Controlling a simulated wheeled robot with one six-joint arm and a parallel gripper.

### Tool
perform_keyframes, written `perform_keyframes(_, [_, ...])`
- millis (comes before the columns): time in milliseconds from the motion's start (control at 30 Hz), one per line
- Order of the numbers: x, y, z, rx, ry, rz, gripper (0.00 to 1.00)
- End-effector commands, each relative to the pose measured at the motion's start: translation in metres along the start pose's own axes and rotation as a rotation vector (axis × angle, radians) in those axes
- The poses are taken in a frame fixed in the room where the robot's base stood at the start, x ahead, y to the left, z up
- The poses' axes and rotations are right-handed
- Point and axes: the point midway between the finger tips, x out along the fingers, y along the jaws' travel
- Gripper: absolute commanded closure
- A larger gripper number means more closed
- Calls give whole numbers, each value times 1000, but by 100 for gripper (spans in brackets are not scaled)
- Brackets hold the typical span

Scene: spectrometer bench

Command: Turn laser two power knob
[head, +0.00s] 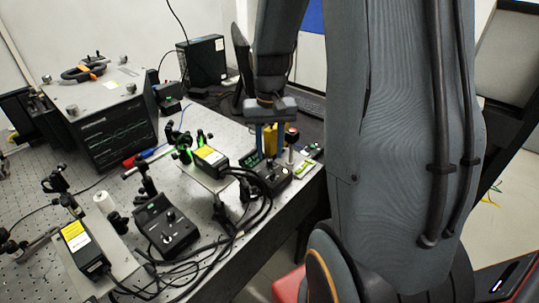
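Two black laser control boxes with knobs are on the bench. The nearer control box (165,232) stands front left, with a knob (171,215) on its top. The farther control box (270,180) stands near the bench's right edge. I cannot read which box is laser two. My gripper (271,152) points down just above and behind the farther box. Its two fingers look apart, with something yellow showing between them. The knob of the farther box is too small and partly covered to make out clearly, and I cannot tell whether the fingertips touch it.
Two laser heads with yellow labels, one in the middle (210,157) and one front left (77,238), sit on the perforated bench. Black cables (240,215) loop along its front edge. A large black instrument (110,125) stands behind. A red button (292,134) is right of my gripper.

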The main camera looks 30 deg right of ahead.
Motion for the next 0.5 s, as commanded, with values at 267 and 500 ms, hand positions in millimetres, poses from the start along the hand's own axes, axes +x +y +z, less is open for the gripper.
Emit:
perform_keyframes(267, [-41,0,-2,0,5,-1,67])
perform_keyframes(500, [-54,0,-1,0,2,0,67])
